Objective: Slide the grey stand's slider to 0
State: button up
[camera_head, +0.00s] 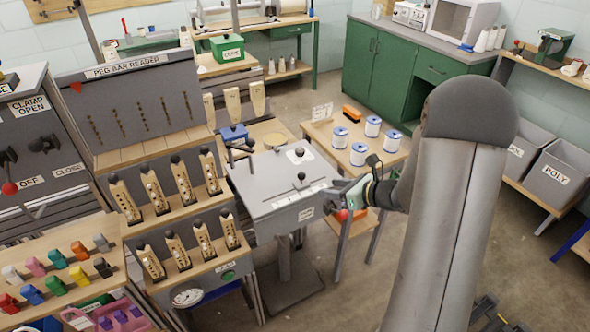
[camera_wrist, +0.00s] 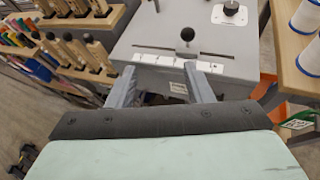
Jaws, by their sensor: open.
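The grey stand (camera_head: 272,187) has a flat grey top with a slot across it. The slider's black ball knob (camera_head: 301,176) stands up from the slot; in the wrist view the knob (camera_wrist: 187,34) sits a little right of the slot's middle. A row of white labels (camera_wrist: 165,60) lies along the near side of the slot, too small to read. My gripper (camera_head: 350,190) is at the stand's right edge in the head view. In the wrist view its two fingers (camera_wrist: 159,70) are spread and empty, on the near side of the knob, apart from it.
A red ball (camera_head: 343,214) is at the stand's right side. A wooden table with white-and-blue spools (camera_head: 357,153) stands to the right. The peg bar reader (camera_head: 140,100) and wooden pegs are left.

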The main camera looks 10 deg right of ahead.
aim_at(305, 176)
jog(key=w+a+f+m+p, duration=0.1)
jog(key=w+a+f, duration=0.1)
jog(key=w, duration=0.3)
jog(key=w+a+f+t+p, duration=0.1)
jog(key=w+a+f, duration=0.1)
jog(key=w, duration=0.3)
jog(key=w+a+f+m+h+p, duration=0.1)
jog(key=w+a+f, duration=0.1)
jog(key=w, duration=0.3)
jog(key=shift+a+f+m, duration=0.15)
jog(key=shift+f+m, duration=0.15)
jog(key=shift+f, duration=0.6)
